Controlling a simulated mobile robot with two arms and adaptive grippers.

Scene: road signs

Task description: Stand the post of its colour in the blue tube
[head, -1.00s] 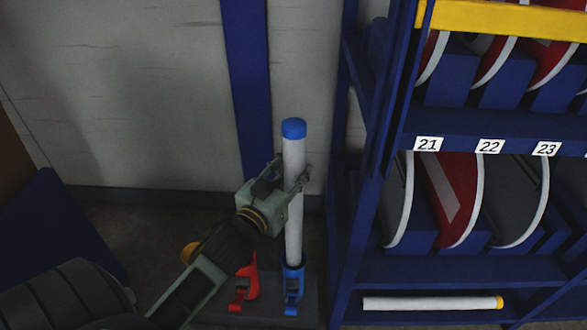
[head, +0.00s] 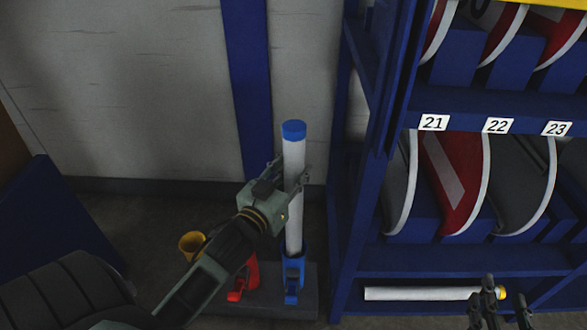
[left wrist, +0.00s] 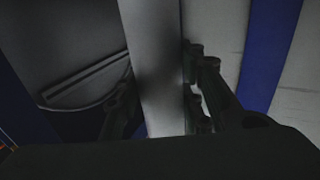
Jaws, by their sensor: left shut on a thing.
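A white post with a blue cap (head: 293,160) stands upright in the head view. My left gripper (head: 296,188) is shut around its middle; the post also runs up between the fingers in the left wrist view (left wrist: 155,65). Its lower end meets the mouth of the blue tube (head: 292,272) and appears to be inside it; how deep it sits cannot be told. My right gripper (head: 505,302) is at the lower right edge, in front of the shelf, with its fingers apart and nothing seen between them.
A red tube (head: 252,272) and a yellow tube (head: 192,243) stand left of the blue one on a dark base (head: 308,302). A white post with a yellow end (head: 420,294) lies on the bottom shelf. The blue rack (head: 357,235) with round signs stands close to the right.

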